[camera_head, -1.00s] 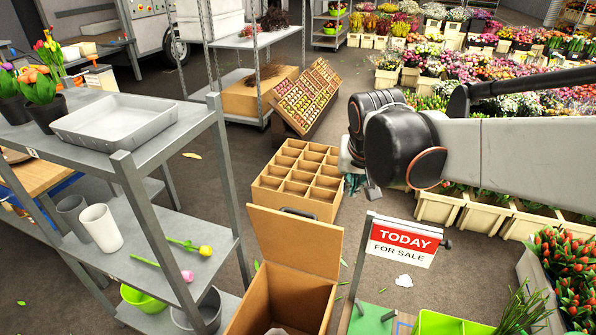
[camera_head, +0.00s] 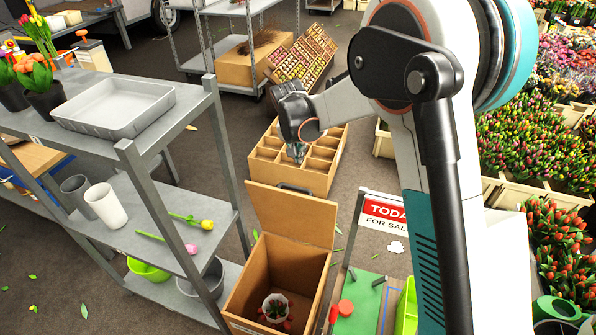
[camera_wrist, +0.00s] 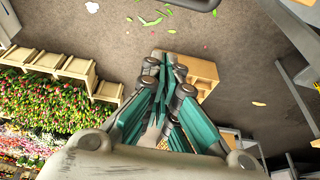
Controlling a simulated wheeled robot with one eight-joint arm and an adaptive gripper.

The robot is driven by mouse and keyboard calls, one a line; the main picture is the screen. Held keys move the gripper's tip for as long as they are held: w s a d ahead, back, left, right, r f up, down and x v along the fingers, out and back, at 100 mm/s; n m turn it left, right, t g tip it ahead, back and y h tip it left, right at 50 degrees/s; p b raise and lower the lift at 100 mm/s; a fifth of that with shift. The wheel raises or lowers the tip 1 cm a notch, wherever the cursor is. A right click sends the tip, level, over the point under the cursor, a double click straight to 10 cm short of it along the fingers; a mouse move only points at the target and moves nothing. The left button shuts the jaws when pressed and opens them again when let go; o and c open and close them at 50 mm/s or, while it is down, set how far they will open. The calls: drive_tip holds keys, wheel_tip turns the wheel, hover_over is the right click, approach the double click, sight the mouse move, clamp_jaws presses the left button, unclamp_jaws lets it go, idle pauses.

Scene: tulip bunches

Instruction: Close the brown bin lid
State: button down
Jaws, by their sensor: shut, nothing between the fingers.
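The brown bin (camera_head: 243,281) stands low in the middle of the head view with its lid (camera_head: 300,222) raised upright at the back. The lid has a dark handle (camera_head: 295,188) near its top edge. A white cup with red and green bits lies inside the bin. My gripper (camera_head: 298,157) is beyond the raised lid, above the divided brown box, apart from the lid in the picture. In the wrist view my gripper (camera_wrist: 170,62) has its teal fingers together and empty. A dark curved bar, perhaps the lid handle, shows at the top edge of the wrist view.
A grey metal shelf (camera_head: 150,190) with a tray and cups stands left of the bin. A red "TODAY FOR SALE" sign (camera_head: 384,213) and a green-topped table (camera_head: 360,300) are to the right. The divided box (camera_head: 318,180) stands behind the lid.

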drive_tip(key=b+x, duration=0.3)
drive_tip(key=x, duration=0.7)
drive_tip(key=s, duration=0.1)
drive_tip(key=s+a+b, duration=0.1)
drive_tip(key=s, duration=0.1)
drive_tip(key=shift+s+a, duration=0.3)
drive_tip(key=shift+s, duration=0.1)
